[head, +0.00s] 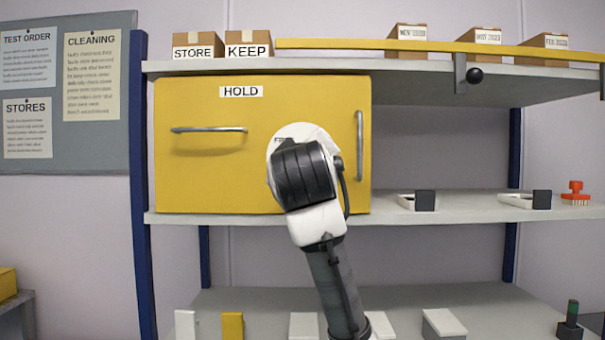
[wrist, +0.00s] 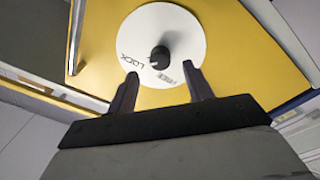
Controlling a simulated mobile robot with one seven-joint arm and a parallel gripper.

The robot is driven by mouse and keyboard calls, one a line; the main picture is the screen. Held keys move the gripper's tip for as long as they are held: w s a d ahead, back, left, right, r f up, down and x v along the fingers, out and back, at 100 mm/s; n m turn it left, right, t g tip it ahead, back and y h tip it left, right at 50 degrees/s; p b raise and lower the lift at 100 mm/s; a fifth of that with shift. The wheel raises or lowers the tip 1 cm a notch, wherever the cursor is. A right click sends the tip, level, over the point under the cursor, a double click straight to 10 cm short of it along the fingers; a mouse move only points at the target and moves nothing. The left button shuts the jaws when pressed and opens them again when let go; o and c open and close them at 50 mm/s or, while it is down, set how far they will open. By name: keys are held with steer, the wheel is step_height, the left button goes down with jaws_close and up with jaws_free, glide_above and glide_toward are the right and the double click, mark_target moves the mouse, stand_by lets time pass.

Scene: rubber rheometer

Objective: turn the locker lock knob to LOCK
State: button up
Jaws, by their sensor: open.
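The yellow locker (head: 215,180) labelled HOLD sits on the shelf in the head view. Its white round dial plate (head: 318,130) is mostly hidden there behind my wrist. In the wrist view the dial plate (wrist: 185,30) shows whole, with LOCK and a second word, seemingly FREE, along the edge nearer my gripper. The dark lock knob (wrist: 160,57) stands at its centre. I cannot tell for sure which word the knob points to. My gripper (wrist: 161,72) is open and empty, its fingertips on either side just short of the knob in the picture.
The locker has a horizontal handle (head: 208,130) at left and a vertical handle (head: 359,145) close right of my wrist. Boxes marked STORE (head: 198,52) and KEEP (head: 248,50) stand above. Small trays (head: 418,201) lie on the shelf to the right.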

steer(key=s+b, duration=0.2)
steer(key=s, duration=0.7)
steer(key=shift+s+f, duration=0.25)
steer(key=shift+f, duration=0.05)
